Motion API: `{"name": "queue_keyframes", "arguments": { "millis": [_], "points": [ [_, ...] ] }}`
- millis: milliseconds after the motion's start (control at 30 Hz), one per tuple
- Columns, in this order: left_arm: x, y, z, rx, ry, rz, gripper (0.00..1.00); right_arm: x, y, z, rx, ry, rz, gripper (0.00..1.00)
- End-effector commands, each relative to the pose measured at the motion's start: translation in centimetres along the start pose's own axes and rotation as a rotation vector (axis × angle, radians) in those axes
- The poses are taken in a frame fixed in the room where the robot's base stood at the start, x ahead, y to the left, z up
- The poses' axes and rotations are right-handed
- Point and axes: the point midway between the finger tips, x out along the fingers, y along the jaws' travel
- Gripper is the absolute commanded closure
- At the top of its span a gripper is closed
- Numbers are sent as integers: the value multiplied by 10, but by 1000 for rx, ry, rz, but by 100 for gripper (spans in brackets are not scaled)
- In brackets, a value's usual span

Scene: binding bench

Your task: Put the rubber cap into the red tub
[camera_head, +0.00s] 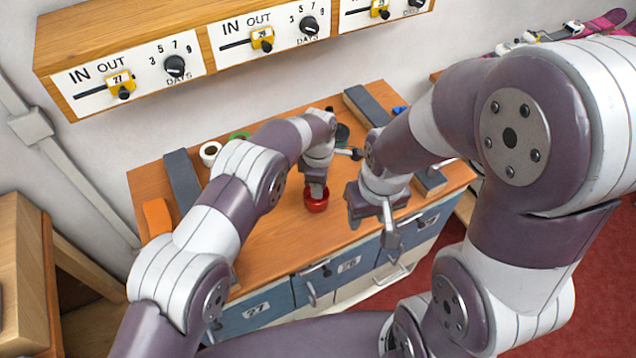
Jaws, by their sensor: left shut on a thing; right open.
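The red tub (316,204) is a small round red container on the wooden bench top, near the middle of the view. My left gripper (317,188) points down with its fingertips right at the tub's opening. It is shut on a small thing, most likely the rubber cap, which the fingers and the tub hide. I cannot tell whether it touches the tub's bottom. My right gripper (375,222) is open and empty, to the right of the tub, above the bench's front edge.
On the wooden bench (285,240) lie a dark grey block (182,180), an orange block (157,216) and a white tape roll (210,153). Another dark block (366,106) lies at the back. Blue numbered drawers (258,305) are below.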

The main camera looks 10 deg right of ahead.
Motion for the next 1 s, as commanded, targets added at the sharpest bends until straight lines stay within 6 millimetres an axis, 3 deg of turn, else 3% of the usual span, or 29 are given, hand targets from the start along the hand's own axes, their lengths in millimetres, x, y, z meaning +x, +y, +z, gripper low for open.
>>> {"name": "queue_keyframes", "arguments": {
  "millis": [733, 767, 833, 1000],
  "points": [
    [8, 0, 0, 0, 0, 0, 100, 7, 0, 1, 0, 0, 0, 54],
    [8, 0, 0, 0, 0, 0, 70, 7, 0, 1, 0, 0, 0, 54],
    [8, 0, 0, 0, 0, 0, 47, 7, 0, 1, 0, 0, 0, 54],
    [8, 0, 0, 0, 0, 0, 43, 7, 0, 1, 0, 0, 0, 54]
  ]
}}
